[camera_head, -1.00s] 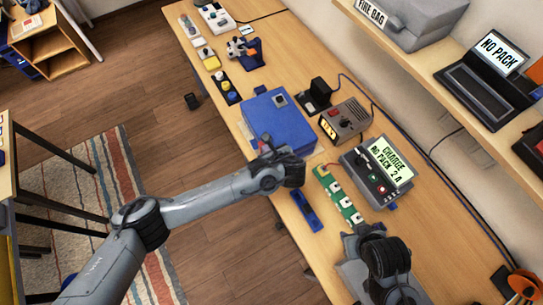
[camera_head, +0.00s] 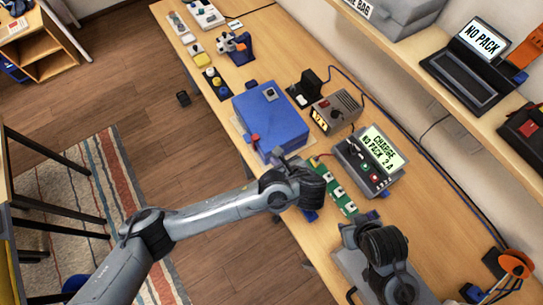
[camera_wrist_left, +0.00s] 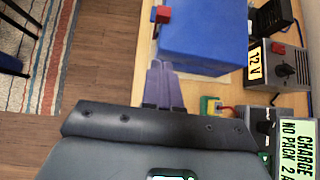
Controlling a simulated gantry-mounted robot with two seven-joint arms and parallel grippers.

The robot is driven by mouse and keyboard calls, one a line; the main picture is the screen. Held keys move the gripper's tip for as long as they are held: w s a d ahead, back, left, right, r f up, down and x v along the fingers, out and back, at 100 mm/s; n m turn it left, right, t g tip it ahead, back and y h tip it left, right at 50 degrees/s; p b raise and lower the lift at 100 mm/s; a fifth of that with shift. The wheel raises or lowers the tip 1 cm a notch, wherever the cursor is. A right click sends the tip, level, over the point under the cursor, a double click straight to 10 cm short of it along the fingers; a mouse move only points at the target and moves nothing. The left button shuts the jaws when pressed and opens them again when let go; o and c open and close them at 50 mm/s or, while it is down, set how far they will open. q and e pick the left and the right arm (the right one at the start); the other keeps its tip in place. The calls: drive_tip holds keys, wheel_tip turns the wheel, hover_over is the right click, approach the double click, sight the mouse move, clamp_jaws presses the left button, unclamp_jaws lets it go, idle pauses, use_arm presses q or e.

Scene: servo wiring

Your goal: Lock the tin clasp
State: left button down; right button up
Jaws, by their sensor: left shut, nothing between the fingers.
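The tin is a closed blue box (camera_head: 272,112) on the bench, with a dark square on its lid. A small red clasp (camera_head: 254,140) is at its near edge and also shows in the left wrist view (camera_wrist_left: 161,14). I cannot tell if the clasp is locked. My left gripper (camera_head: 279,156) is shut and empty, beside the tin's near corner and to the right of the clasp. In the left wrist view, its fingers (camera_wrist_left: 158,68) point toward the tin, apart from the clasp. My right arm is at the lower right; its fingertips are not clear.
Right of the tin are a 12 V box (camera_head: 337,110), a charger (camera_head: 368,160) reading "CHARGE NO PACK 2 A" and a green board (camera_head: 340,190). A blue part lies partly hidden under my left wrist. The bench's front edge is close to the tin.

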use_arm(q)
drive_tip(key=shift+s+d+r, duration=0.15)
drive_tip(key=shift+s+r, duration=0.25)
drive_tip(key=shift+r, duration=0.1)
